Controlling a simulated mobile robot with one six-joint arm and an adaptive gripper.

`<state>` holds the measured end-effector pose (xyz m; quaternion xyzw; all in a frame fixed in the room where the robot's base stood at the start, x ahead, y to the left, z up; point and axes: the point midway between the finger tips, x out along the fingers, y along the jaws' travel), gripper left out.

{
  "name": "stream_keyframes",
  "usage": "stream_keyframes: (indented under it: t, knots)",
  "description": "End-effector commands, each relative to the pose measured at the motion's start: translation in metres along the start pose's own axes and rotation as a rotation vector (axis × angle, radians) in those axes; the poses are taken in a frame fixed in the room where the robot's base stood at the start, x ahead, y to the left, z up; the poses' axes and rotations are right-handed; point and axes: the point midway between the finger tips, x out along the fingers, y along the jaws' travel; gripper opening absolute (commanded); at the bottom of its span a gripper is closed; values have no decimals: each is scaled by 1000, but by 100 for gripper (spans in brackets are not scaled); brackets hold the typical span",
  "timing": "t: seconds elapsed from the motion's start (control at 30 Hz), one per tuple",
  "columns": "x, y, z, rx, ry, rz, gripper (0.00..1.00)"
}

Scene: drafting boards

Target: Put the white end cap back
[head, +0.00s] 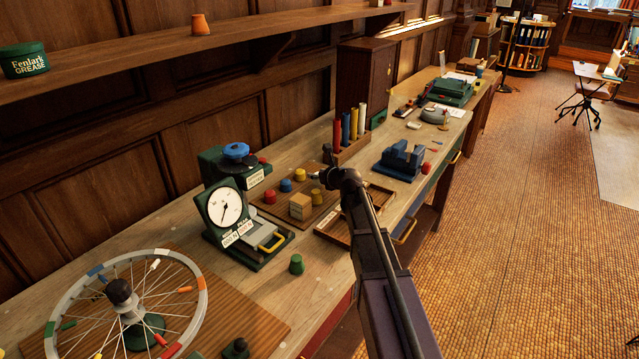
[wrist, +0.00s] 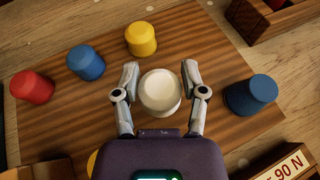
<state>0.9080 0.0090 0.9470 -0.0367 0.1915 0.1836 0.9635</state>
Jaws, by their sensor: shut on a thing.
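A white end cap (wrist: 160,90) sits between the two fingers of my gripper (wrist: 160,94) in the wrist view, with a finger against each side. The gripper is shut on it. A wooden board (wrist: 205,50) lies below; I cannot tell whether the cap touches it. Around it are a red cap (wrist: 32,86), a blue cap (wrist: 86,62), a yellow cap (wrist: 140,38) and a dark blue cap (wrist: 250,95). In the head view my arm reaches over the board's right side, and the white cap is hidden.
A dial gauge (head: 224,207) stands left of the board, and a green cap (head: 297,264) in front. A rack of coloured rods (head: 350,147) stands behind. A shallow tray (head: 333,236) and a blue fixture (head: 398,160) are to the right. A spoked wheel (head: 200,290) lies front left.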

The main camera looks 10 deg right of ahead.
Motion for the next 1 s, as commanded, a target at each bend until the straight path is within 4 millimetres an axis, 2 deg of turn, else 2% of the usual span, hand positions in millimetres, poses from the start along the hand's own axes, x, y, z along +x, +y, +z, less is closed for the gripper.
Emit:
stream_keyframes:
  t: [0.03,0.2,0.8,0.83,0.93,1.0]
  knots:
    - [4,0,-9,0,0,0,7]
    - [8,0,-19,0,0,0,7]
    - [10,0,-24,0,0,0,7]
    - [9,0,-23,0,0,0,61]
    - [9,0,-23,0,0,0,90]
    - [9,0,-23,0,0,0,90]
